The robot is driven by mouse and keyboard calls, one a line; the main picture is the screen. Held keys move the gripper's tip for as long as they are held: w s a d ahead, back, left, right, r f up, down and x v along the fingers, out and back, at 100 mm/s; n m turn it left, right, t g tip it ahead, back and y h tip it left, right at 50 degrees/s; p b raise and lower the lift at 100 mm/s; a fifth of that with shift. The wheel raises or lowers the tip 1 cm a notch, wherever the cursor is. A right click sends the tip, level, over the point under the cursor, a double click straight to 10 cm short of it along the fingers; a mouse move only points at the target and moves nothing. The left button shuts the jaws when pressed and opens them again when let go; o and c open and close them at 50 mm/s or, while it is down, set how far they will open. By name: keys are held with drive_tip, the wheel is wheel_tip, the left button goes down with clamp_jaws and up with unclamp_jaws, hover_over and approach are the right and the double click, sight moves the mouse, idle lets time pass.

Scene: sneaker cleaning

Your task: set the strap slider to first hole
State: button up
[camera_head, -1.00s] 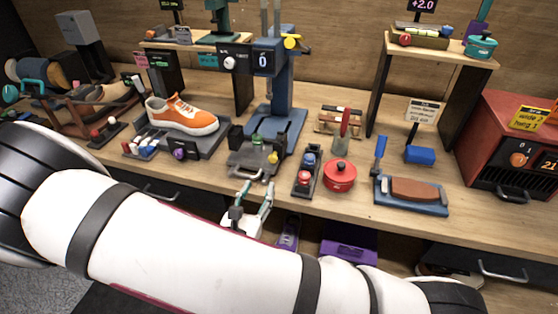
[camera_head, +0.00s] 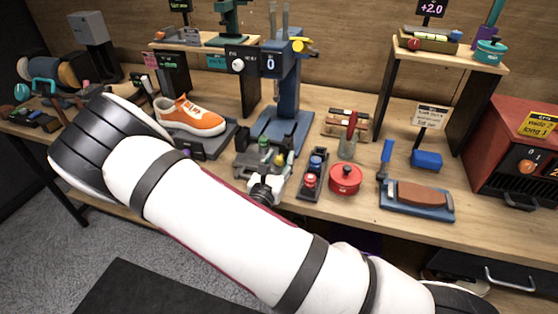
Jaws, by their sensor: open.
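My gripper (camera_head: 273,168) is open, its fingers pointing away from me over a small grey fixture (camera_head: 246,164) at the table's front edge. The fixture carries a green knob and a yellow-green piece, and stands in front of the blue press. My gripper's white body covers part of the fixture, and I cannot tell if the fingers touch it. I cannot clearly make out a strap slider or its holes. An orange sneaker (camera_head: 192,115) rests on a dark stand to the left of the fixture.
A blue press (camera_head: 285,125) stands just behind the fixture. A small tray (camera_head: 312,176) with blue and red knobs and a red pot (camera_head: 345,179) are close on the right. A brown block on a blue base (camera_head: 415,193) lies farther right. My forearm hides the table's left front.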

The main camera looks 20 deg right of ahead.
clamp_jaws()
drive_tip(key=shift+s+d+p, duration=0.8)
drive_tip(key=shift+s+d, duration=0.15)
drive_tip(key=shift+d, duration=0.25)
drive_tip(key=shift+s+d, duration=0.1)
drive_tip(key=shift+d, duration=0.1)
unclamp_jaws()
drive_tip(key=shift+d, duration=0.1)
